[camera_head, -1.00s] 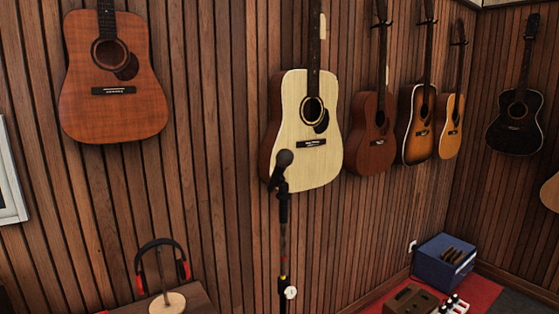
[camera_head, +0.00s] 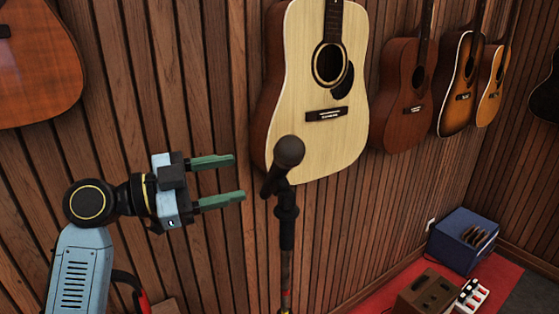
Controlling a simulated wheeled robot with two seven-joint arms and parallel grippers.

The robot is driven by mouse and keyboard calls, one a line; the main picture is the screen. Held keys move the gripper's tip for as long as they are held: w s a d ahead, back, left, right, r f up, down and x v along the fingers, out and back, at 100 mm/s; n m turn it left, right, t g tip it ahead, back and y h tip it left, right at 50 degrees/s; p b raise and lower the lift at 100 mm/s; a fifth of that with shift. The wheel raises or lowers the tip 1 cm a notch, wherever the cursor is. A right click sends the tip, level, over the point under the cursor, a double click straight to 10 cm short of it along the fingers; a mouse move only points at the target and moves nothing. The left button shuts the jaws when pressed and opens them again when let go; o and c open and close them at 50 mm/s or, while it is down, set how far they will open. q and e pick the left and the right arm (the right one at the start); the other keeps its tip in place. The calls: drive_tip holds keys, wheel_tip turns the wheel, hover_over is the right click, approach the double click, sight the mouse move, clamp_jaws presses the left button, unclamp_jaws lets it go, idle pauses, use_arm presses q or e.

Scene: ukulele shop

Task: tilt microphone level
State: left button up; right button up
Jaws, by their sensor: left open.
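The black microphone (camera_head: 287,153) sits on top of a dark upright stand (camera_head: 287,235) in the middle of the head view. Its round head points up and a little to the right, so it is tilted, not level. My left gripper (camera_head: 240,177) comes in from the left, with its two green fingers apart and pointing right toward the microphone. The gripper is empty, and a small gap shows in the picture between its fingertips and the microphone. My right gripper is not in view. The stand's foot is out of the picture.
A pale guitar (camera_head: 318,90) hangs on the wooden wall behind the microphone. More guitars (camera_head: 404,95) hang to the right. A blue box (camera_head: 462,240) and a brown case (camera_head: 427,294) stand on the floor at lower right. Red headphones (camera_head: 130,290) are partly hidden behind my left arm.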

sight(271, 169)
use_arm(q)
drive_tip(key=p+x, duration=0.2)
drive_tip(key=x, duration=0.7)
drive_tip(key=shift+w+d, duration=0.2)
drive_tip(key=shift+w, duration=0.05)
drive_tip(key=shift+w+d+p, duration=0.1)
drive_tip(key=shift+d+p, duration=0.15)
drive_tip(key=shift+p, duration=0.05)
drive_tip(key=shift+d, duration=0.15)
drive_tip(key=shift+w, duration=0.1)
clamp_jaws()
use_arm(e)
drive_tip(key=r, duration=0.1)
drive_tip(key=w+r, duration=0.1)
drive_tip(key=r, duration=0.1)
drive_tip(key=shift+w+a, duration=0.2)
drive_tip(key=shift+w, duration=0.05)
